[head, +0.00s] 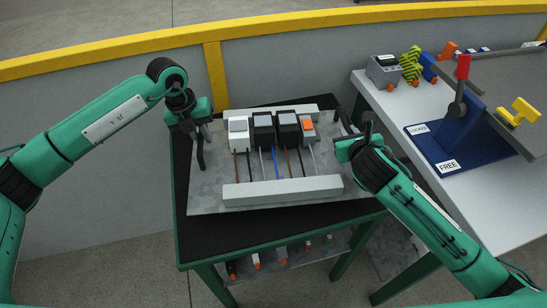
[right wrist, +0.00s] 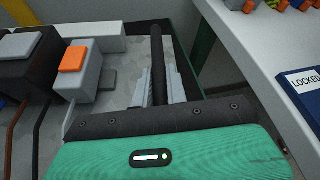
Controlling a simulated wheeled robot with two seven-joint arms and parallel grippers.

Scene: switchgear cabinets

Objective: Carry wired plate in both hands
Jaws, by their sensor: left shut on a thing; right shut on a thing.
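The wired plate (head: 207,190) is a grey metal sheet with a row of modules (head: 263,132), several coloured wires and two pale ducts (head: 283,191). It lies level over the black-topped stand (head: 300,228); I cannot tell whether it touches the top. My left gripper (head: 200,138) is shut on the black handle at the plate's left side. My right gripper (head: 356,142) is shut at the right side. In the right wrist view its grey fingers (right wrist: 160,88) flank the black upright handle (right wrist: 158,55), beside the orange-topped module (right wrist: 73,60). The left fingertips are partly hidden.
A white bench (head: 490,210) stands close on the right, with a blue LOCKED/FREE base (head: 440,158), a red-tipped lever (head: 462,75) and a tilted grey panel (head: 510,80). A grey wall with a yellow rail (head: 215,32) runs behind. Small parts lie on the stand's lower shelf (head: 300,262).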

